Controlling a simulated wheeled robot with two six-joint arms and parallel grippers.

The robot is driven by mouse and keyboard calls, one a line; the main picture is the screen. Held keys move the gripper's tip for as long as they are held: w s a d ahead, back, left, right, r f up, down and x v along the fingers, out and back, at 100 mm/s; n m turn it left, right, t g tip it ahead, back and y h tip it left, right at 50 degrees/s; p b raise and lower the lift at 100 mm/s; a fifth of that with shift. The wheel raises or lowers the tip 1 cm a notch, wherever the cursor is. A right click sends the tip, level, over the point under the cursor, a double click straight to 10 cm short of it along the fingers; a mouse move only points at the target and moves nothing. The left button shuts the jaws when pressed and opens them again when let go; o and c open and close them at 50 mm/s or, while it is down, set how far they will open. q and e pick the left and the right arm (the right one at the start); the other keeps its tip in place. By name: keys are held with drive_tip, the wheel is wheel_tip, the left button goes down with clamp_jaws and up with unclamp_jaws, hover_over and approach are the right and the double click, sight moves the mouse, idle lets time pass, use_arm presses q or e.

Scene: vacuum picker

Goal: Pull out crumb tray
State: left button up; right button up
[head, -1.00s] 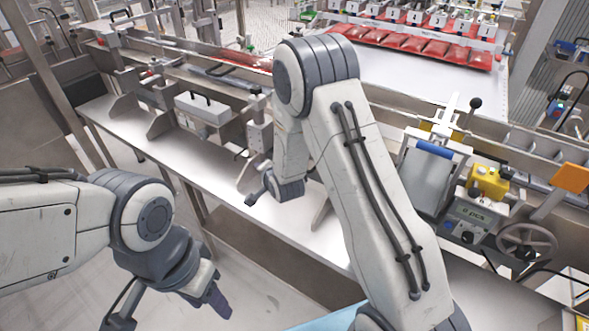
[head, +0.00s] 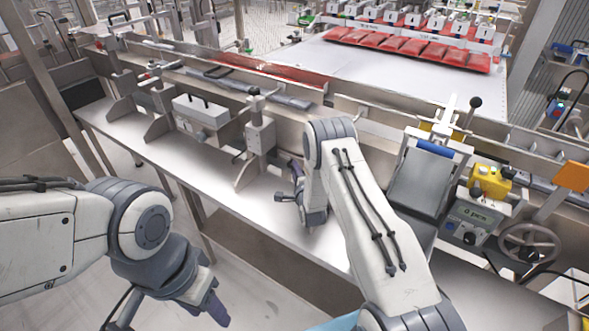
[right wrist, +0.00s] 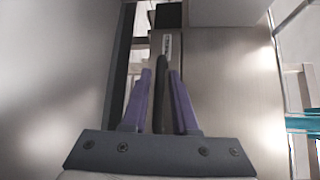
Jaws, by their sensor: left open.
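I cannot pick out the crumb tray for certain. In the right wrist view, a dark upright bar (right wrist: 158,60) stands beyond and between the purple fingers of my right gripper (right wrist: 160,75). The fingers are apart at their tips; whether they touch the bar is unclear. In the head view my right gripper (head: 297,168) is over the steel shelf (head: 262,212), below the conveyor rail, partly hidden by my right arm. My left gripper (head: 216,306) is open and empty, low at the left, in front of the shelf.
Steel panels flank my right gripper in its wrist view, including one on the right (right wrist: 235,80). A clamp post (head: 258,140) stands on the shelf left of my right gripper. A control box (head: 470,215) and handwheel (head: 530,240) are at the right. Red packs (head: 410,48) lie behind.

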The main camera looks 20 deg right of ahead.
drive_tip(key=shift+w, duration=0.5)
drive_tip(key=shift+c, duration=0.4)
clamp_jaws()
drive_tip(key=shift+a, duration=0.1)
idle(0.7)
